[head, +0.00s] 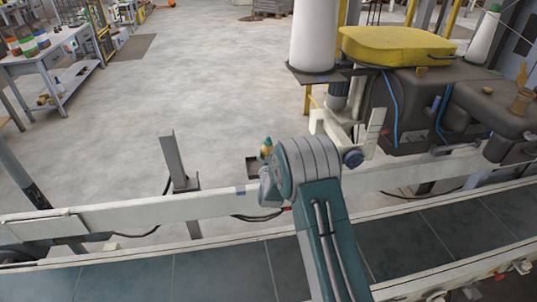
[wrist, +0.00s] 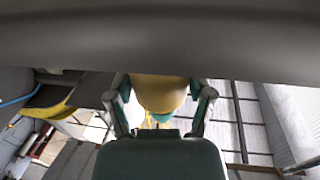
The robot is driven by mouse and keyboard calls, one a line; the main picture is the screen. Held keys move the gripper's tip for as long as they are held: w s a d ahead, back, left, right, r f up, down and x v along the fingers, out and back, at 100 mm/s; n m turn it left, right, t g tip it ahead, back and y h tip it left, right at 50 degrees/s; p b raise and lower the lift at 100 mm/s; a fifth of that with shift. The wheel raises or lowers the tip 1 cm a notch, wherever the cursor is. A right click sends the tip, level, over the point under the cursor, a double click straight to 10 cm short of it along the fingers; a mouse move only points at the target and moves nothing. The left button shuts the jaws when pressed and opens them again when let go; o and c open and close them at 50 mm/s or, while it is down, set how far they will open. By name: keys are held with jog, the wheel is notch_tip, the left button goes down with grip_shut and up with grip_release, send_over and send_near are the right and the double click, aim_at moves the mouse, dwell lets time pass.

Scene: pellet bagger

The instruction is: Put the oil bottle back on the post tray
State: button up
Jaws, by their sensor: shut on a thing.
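The oil bottle (head: 266,148) is yellow with a green top. In the head view it shows just left of my arm's end, over or beside a small dark tray (head: 252,167); I cannot tell if it touches the tray. In the wrist view, the yellow bottle body (wrist: 158,92) sits between the two fingers of my gripper (wrist: 161,108), which is shut on it. A green part shows below the body. In the head view my arm hides the gripper fingers and part of the tray.
A white rail (head: 130,216) and a dark conveyor belt (head: 215,275) run across the front. A grey upright post (head: 173,158) stands left of the tray. A machine with a yellow cover (head: 395,46) and a white cone (head: 313,35) stand right. Open floor (head: 190,80) lies behind.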

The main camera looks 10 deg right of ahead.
jog(key=o, duration=0.8)
jog(key=shift+d+f, duration=0.1)
jog(key=o, duration=0.4)
jog(key=shift+d, duration=0.25)
